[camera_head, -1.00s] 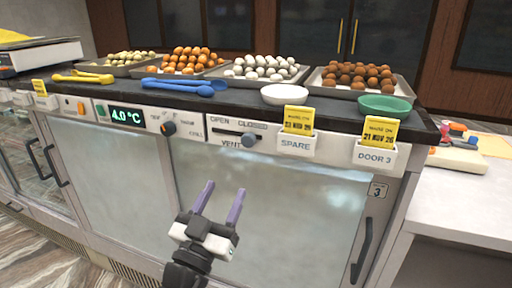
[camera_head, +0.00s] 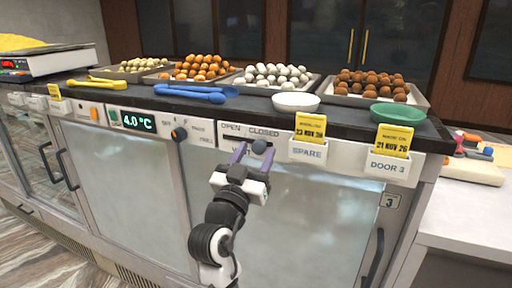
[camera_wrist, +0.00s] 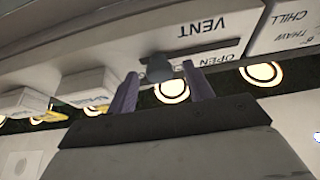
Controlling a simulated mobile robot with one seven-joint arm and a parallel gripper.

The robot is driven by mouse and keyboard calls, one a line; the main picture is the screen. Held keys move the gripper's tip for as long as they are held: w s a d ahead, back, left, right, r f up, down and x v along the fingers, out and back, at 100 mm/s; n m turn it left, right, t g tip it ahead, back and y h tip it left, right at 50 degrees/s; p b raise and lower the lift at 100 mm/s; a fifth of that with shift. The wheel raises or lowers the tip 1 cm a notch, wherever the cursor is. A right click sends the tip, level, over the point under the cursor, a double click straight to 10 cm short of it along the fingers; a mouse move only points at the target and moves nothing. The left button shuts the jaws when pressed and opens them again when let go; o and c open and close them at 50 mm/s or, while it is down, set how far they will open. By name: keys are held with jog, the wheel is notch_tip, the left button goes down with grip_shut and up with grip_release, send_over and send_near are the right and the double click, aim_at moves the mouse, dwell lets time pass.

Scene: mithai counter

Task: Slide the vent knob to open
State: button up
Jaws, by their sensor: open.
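The vent knob (camera_head: 259,147) is a small dark grey knob on the white vent panel (camera_head: 231,135), at the CLOSED side of its slot. My gripper (camera_head: 254,152) is raised to the panel with its two purple fingers open, one to each side of the knob. In the wrist view, where the lettering is upside down, the knob (camera_wrist: 159,67) shows between the open fingertips (camera_wrist: 160,73). I cannot tell whether either finger touches it. The gripper hides part of the slot and the VENT label in the head view.
A mode dial (camera_head: 179,134) and temperature display (camera_head: 138,121) are left of the vent panel. The SPARE card holder (camera_head: 307,152) is close on the right. Blue tongs (camera_head: 190,94) and a white bowl (camera_head: 296,102) lie on the counter above. Glass doors are below.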

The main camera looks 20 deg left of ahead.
aim_at(230, 133)
jog(key=shift+w+r, duration=0.1)
jog(key=shift+w, duration=0.3)
jog(key=shift+c, duration=0.3)
grip_shut()
jog(key=a+b, duration=0.3)
jog(key=a, duration=0.4)
jog(key=shift+w+a, duration=0.1)
jog(key=shift+a, duration=0.15)
jog(key=shift+a+r, duration=0.1)
jog(key=shift+a, duration=0.3)
jog(key=shift+o, duration=0.3)
grip_release()
jog(key=shift+a, duration=0.2)
jog(key=shift+d, duration=0.1)
